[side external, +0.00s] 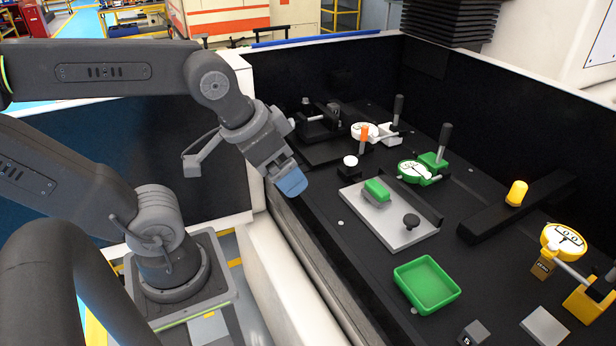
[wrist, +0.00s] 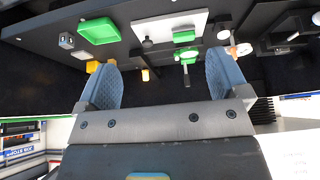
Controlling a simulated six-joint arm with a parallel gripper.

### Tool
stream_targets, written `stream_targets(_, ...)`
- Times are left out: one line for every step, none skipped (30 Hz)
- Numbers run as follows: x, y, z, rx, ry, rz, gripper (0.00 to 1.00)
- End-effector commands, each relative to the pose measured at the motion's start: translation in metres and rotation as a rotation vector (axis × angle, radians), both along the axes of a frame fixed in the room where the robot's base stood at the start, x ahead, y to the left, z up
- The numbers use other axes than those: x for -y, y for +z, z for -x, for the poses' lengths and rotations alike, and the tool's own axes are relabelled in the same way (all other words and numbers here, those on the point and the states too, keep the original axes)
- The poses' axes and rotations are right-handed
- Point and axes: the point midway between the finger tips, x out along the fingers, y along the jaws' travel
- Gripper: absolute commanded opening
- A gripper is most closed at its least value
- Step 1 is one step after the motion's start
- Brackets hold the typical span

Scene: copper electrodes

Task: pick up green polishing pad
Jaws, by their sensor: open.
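The green polishing pad (side external: 376,190) lies on a grey block on the light metal plate (side external: 399,236), left of the plate's black knob. In the wrist view a green block that looks like the pad (wrist: 184,36) shows at the top, on the right side of the pale plate (wrist: 160,27). My gripper (side external: 292,180) is up and to the left of the pad, clear of it, near the bench's left edge. In the wrist view my gripper (wrist: 160,82) has its two blue fingers wide apart with nothing between them.
A green tray (side external: 427,286) sits in front of the plate. Dial gauges with white (side external: 366,132), green (side external: 414,171) and yellow (side external: 563,243) rims stand behind and to the right. A black bar with a yellow knob (side external: 517,193) lies at right. Black walls enclose the bench.

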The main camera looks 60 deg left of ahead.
Motion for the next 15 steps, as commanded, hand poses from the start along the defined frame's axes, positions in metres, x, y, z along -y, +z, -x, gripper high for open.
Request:
stream_targets(0.0000,0.0000,-0.0001,0.000,0.000,0.000,0.88)
stream_targets(0.0000,0.0001,-0.0002,0.000,0.000,0.000,0.85)
stream_targets(0.0000,0.0001,-0.0002,0.000,0.000,0.000,0.82)
stream_targets(0.0000,0.0002,-0.0001,0.000,0.000,0.000,0.79)
stream_targets(0.0000,0.0002,-0.0001,0.000,0.000,0.000,0.76)
stream_targets(-0.0001,0.0002,-0.0001,0.000,0.000,0.000,0.72)
stream_targets(-0.0001,0.0002,-0.0002,0.000,0.000,0.000,0.72)
stream_targets(-0.0001,0.0002,-0.0002,0.000,0.000,0.000,0.72)
stream_targets(-0.0001,0.0002,-0.0002,0.000,0.000,0.000,0.72)
stream_targets(-0.0001,0.0002,-0.0002,0.000,0.000,0.000,0.72)
stream_targets(-0.0001,0.0002,-0.0002,0.000,0.000,0.000,0.72)
stream_targets(-0.0001,0.0003,-0.0003,-0.001,-0.001,0.000,0.72)
stream_targets(-0.0001,0.0005,-0.0007,-0.002,-0.003,-0.003,0.72)
stream_targets(-0.0002,0.0012,-0.0018,-0.004,-0.009,-0.007,0.72)
stream_targets(-0.0003,0.0025,-0.0041,-0.009,-0.022,-0.016,0.72)
